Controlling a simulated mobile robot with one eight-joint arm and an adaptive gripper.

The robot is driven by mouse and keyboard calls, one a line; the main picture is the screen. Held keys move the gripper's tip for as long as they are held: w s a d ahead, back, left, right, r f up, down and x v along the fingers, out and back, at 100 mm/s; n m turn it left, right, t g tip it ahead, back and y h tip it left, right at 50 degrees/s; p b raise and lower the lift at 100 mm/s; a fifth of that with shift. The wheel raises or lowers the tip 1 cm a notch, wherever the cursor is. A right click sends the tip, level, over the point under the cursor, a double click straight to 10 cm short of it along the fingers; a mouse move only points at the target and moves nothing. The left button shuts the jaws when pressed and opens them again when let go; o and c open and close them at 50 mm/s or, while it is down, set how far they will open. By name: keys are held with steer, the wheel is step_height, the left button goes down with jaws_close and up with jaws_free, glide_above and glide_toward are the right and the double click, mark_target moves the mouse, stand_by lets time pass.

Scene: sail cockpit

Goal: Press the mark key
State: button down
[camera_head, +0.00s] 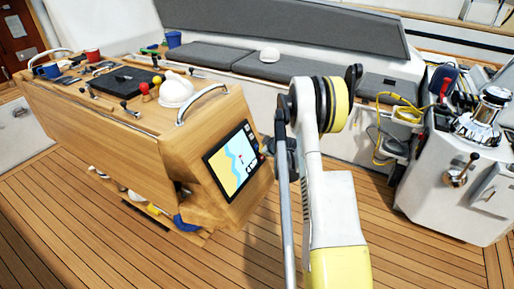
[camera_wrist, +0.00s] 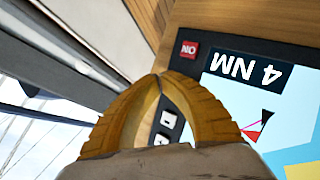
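A chart plotter (camera_head: 233,161) with a lit map screen is set in the sloping end of the wooden console. In the wrist view its screen (camera_wrist: 245,98) is upside down, with "4 NM" and a red and black marker. A red key (camera_wrist: 189,49) with white letters sits on its black bezel. Pale keys (camera_wrist: 168,119) show between my fingers, partly hidden; I cannot tell which is the mark key. My gripper (camera_wrist: 157,76) has its yellow fingertips together, with nothing held. In the head view my gripper (camera_head: 267,147) is at the plotter's right edge; contact cannot be told.
The wooden console (camera_head: 95,125) carries a white domed compass (camera_head: 175,91), levers and a metal handrail (camera_head: 202,103) above the plotter. A grey cushioned bench (camera_head: 285,68) runs behind. A winch (camera_head: 487,112) stands at the right. The wooden deck (camera_head: 120,240) in front is clear.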

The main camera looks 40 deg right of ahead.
steer(key=shift+s, duration=0.1)
steer(key=s, duration=0.1)
steer(key=s+d+r, duration=0.1)
steer(key=s+r, duration=0.1)
steer(key=s, duration=0.1)
steer(key=shift+d+r+p, duration=0.15)
steer(key=shift+d+p, duration=0.15)
steer(key=shift+d, duration=0.05)
stand_by(0.6)
steer(key=s+a+r+m+g+y, duration=0.1)
steer(key=s+a+r, duration=0.1)
steer(key=a+r, duration=0.9)
steer(key=s+a+r+m+y, duration=0.1)
steer(key=s+a+r+y, duration=0.15)
steer(key=a+r, duration=0.85)
steer(key=s+a+m+g, duration=0.1)
steer(key=s+a+m, duration=0.1)
steer(key=s+a, duration=1.8)
steer(key=s, duration=0.4)
steer(key=shift+s+a+f+m+g, duration=0.25)
steer(key=shift+f+m+g, duration=0.1)
steer(key=shift+m+g, duration=0.05)
